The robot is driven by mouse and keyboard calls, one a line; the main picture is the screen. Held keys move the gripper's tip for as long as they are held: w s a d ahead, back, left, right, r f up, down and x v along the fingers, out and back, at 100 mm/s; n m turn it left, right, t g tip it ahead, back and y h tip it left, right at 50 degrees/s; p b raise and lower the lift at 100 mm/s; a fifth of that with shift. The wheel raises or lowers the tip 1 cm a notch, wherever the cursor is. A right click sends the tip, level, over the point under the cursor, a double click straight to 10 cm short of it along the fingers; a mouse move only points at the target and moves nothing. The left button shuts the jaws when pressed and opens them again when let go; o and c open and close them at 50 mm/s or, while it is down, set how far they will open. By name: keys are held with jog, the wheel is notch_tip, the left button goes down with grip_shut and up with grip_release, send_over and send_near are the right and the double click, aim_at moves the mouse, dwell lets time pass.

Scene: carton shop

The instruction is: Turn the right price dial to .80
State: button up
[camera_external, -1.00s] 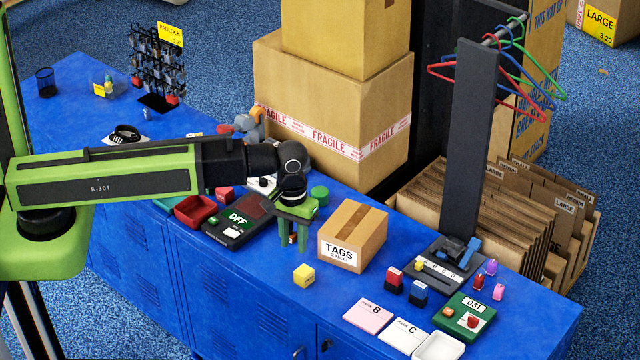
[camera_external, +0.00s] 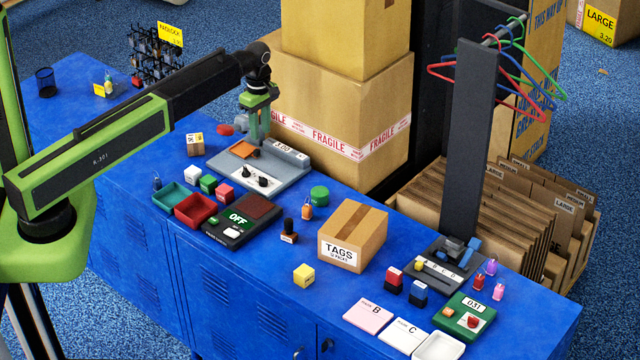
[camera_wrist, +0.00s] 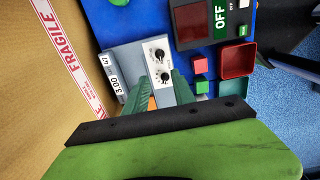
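The grey price machine (camera_external: 222,160) stands on the blue counter, with an orange patch and a small panel reading 3.00 (camera_external: 287,146). Its right price dial (camera_external: 263,181) is a black knob beside the left dial (camera_external: 249,170). In the wrist view the right dial (camera_wrist: 158,54) is the upper knob and the left dial (camera_wrist: 165,76) the lower; their scale marks are too small to read. My gripper (camera_external: 258,141) hangs above the machine's back part, apart from both dials. Its green fingers (camera_wrist: 160,78) are spread and empty in the wrist view.
A black device reading OFF (camera_external: 240,222), a red tray (camera_external: 196,211) and a teal tray (camera_external: 170,197) lie in front of the machine. Stacked cartons (camera_external: 340,108) rise close behind. A TAGS box (camera_external: 352,236) and a green cylinder (camera_external: 319,196) stand to the right.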

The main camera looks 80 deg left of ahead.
aim_at(263, 177)
notch_tip(263, 177, down, 17)
jog(key=b, duration=1.6)
jog(key=shift+r, duration=0.2)
grip_shut()
